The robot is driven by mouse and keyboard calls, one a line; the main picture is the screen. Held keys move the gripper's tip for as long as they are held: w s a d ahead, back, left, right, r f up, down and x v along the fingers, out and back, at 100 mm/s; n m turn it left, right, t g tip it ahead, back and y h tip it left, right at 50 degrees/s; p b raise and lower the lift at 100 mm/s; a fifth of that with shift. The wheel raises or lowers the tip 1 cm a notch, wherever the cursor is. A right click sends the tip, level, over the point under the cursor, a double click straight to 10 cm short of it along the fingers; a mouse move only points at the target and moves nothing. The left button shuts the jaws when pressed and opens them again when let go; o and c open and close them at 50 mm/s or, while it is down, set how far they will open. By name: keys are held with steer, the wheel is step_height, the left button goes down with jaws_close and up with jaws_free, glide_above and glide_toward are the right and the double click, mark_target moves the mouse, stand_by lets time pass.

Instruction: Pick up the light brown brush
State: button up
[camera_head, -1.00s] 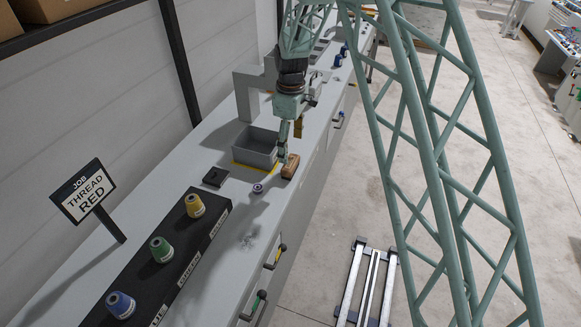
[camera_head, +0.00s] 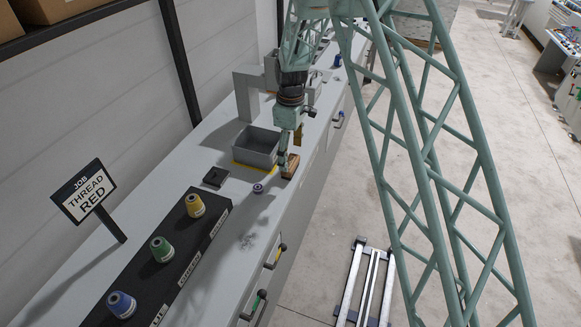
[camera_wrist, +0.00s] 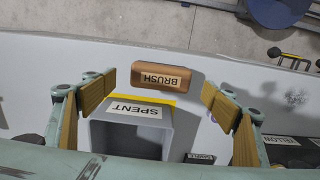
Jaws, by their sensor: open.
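The light brown brush (camera_wrist: 160,82) is a rounded block with a white BRUSH label, lying on the light grey counter near its edge. In the head view the brush (camera_head: 291,166) is partly hidden by my gripper (camera_head: 290,155). In the wrist view my gripper (camera_wrist: 158,95) is open, with one tan-padded finger on each side of the brush and a gap to both. The brush is between and a little beyond the fingers in that picture. I cannot tell the exact height of the fingers above the counter.
A grey bin (camera_head: 256,147) labelled SPENT stands right beside the brush. A small purple-and-white spool (camera_head: 258,188) and a black square pad (camera_head: 215,177) are close by. Yellow (camera_head: 195,206), green (camera_head: 162,250) and blue (camera_head: 121,305) thread cones stand on a black rack. A sign reads THREAD RED (camera_head: 87,191).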

mark_target(290, 162)
steer(key=shift+a+f+p, duration=0.1)
steer(key=shift+f+p, duration=0.2)
steer(key=shift+f, duration=1.9)
steer(key=c, duration=0.9)
steer(key=shift+c, duration=0.2)
steer(key=shift+r, duration=0.15)
steer(key=shift+s+r+b, duration=0.15)
steer(key=shift+r+b, duration=0.2)
steer(key=shift+r, duration=1.3)
steer(key=s+d+r+b, duration=0.1)
steer(key=s+d+b, duration=0.1)
steer(key=s, duration=1.3)
steer(key=shift+s+r, duration=0.2)
steer(key=shift+s, duration=0.15)
